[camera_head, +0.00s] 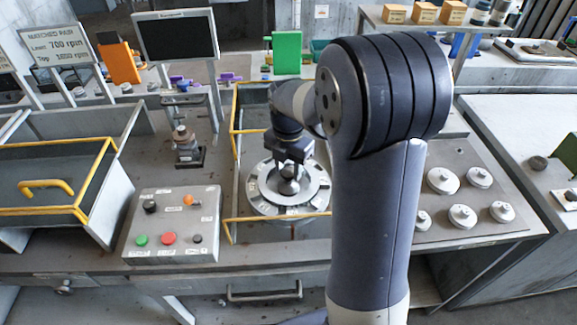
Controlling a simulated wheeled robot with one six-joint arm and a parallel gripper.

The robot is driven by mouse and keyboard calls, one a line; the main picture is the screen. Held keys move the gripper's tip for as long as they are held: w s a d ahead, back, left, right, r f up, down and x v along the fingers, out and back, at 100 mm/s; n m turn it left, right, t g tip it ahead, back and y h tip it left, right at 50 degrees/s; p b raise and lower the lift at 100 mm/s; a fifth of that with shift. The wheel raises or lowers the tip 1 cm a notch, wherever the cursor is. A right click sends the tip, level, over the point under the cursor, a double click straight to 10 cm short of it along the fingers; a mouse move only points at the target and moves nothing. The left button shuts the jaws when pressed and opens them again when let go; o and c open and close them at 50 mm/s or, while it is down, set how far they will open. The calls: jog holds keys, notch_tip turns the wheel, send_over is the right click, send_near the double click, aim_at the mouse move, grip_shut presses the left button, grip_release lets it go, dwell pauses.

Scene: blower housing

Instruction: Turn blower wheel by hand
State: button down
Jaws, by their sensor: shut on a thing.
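The blower wheel (262,198) is a grey, round, slotted disc lying in a yellow-edged housing (232,150) near the middle of the bench. My gripper (290,172) points down over the wheel's centre. It is shut on the round hub knob (289,187) in the middle of the wheel. The fingertips are small and partly dark here. My arm hides the right part of the housing and some of the wheel's right side.
A control box (172,225) with coloured buttons stands front left of the wheel. A yellow-edged bin (40,211) with a yellow handle is at the left. A dark monitor (176,36) stands behind. Several round metal parts (443,181) lie on the right panel.

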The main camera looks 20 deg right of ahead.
aim_at(288, 171)
jog(key=shift+n, duration=0.6)
jog(key=c, duration=0.9)
grip_release()
notch_tip(288, 171, up, 11)
jog(key=shift+b, duration=0.3)
jog(key=shift+f, duration=0.2)
notch_tip(288, 171, down, 11)
jog(key=shift+r+p, duration=0.15)
jog(key=shift+p, duration=0.2)
